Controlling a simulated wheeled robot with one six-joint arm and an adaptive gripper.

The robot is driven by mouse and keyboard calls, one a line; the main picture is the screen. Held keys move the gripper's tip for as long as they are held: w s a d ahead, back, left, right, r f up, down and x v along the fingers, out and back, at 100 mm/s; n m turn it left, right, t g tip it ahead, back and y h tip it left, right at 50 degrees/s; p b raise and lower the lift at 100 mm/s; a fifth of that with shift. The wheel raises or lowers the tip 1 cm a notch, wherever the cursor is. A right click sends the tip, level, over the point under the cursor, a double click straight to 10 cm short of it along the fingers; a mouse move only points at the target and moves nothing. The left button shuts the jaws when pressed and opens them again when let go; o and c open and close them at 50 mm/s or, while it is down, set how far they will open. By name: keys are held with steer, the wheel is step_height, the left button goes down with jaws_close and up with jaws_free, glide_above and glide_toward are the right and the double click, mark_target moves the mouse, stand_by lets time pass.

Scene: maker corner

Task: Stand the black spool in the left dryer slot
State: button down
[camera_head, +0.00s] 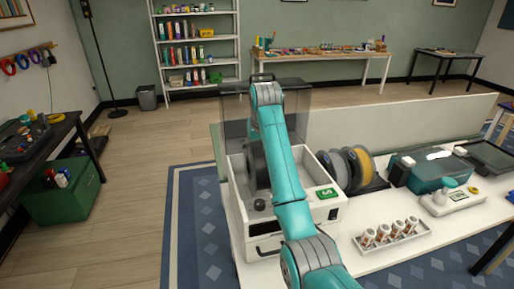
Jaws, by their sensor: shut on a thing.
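The dryer is a white box (330,213) with a green display and a raised smoky clear lid (236,122), standing on the white bench left of centre. A black spool (256,168) shows in part, upright, over or inside the dryer's left side. My teal arm crosses in front of the dryer and hides much of the spool and the slots. My gripper is hidden behind the arm, so its hold on the spool is not visible. I cannot tell whether the spool touches the slot floor.
A grey spool (335,168) and a yellow spool (361,164) stand on a dark holder right of the dryer. A tray of small bottles (392,236) and a teal-grey case (428,173) are farther right. A low pale panel (400,122) runs behind the bench.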

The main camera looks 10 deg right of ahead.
steer(key=shift+f, duration=0.25)
stand_by(0.4)
steer(key=shift+c, duration=0.5)
jaws_free()
steer(key=shift+o, duration=0.2)
steer(key=shift+f, duration=0.15)
steer(key=shift+v, duration=3.75)
